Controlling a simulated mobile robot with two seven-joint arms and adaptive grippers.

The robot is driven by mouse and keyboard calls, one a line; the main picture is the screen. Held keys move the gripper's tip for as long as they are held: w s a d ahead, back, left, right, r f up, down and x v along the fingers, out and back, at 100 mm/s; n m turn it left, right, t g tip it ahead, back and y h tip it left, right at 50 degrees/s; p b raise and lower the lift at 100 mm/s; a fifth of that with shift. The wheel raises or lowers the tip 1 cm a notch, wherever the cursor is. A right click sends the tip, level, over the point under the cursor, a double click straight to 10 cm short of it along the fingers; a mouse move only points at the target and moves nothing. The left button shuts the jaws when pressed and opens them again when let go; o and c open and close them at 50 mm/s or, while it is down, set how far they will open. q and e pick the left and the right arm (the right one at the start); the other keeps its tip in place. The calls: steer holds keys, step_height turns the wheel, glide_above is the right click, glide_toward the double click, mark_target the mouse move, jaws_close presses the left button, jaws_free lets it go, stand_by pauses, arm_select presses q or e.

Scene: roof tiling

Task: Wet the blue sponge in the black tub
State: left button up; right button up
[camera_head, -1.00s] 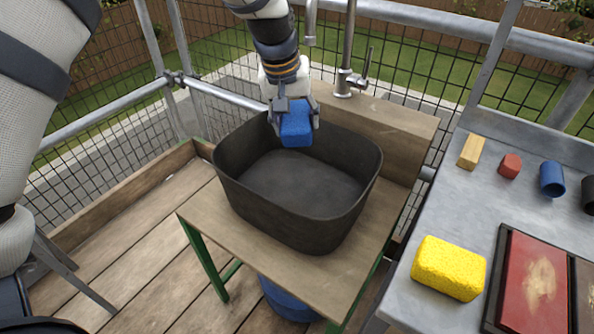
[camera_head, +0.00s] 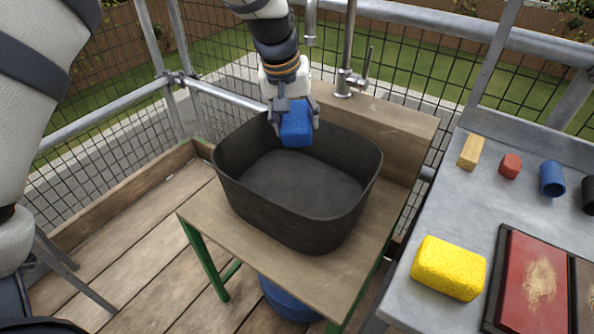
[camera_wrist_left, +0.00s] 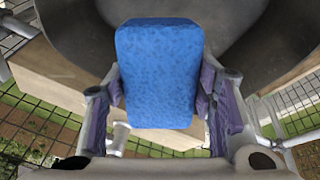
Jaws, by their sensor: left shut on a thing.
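The blue sponge (camera_head: 296,124) is held in my left gripper (camera_head: 295,118), which is shut on it. The sponge is at the back rim of the black tub (camera_head: 345,218), level with or just above the tub's opening. In the left wrist view the sponge (camera_wrist_left: 159,73) sits between the two fingers, with the dark tub (camera_wrist_left: 85,32) beyond it. The tub stands on a wooden bench and its visible floor is dark; I cannot tell whether it holds water. My right gripper is not in view.
A metal tap (camera_head: 347,80) stands behind the tub on the wooden bench (camera_head: 300,278). At right, a grey table (camera_head: 447,205) carries a yellow sponge (camera_head: 448,268), a framed red panel (camera_head: 535,285), a wooden block (camera_head: 471,152), a red piece (camera_head: 510,166) and a blue cup (camera_head: 552,179).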

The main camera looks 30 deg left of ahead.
mark_target(298, 111)
arm_select(q)
steer(key=shift+r, duration=2)
steer(key=s+d+f+m, duration=0.2)
steer(key=s+d, duration=0.1)
steer(key=s, duration=0.3)
steer(key=s+d+f+m+h, duration=0.1)
steer(key=s+d+f+m, duration=0.1)
steer(key=s+d, duration=0.2)
steer(key=shift+s+m, duration=0.3)
steer(key=shift+s, duration=0.8)
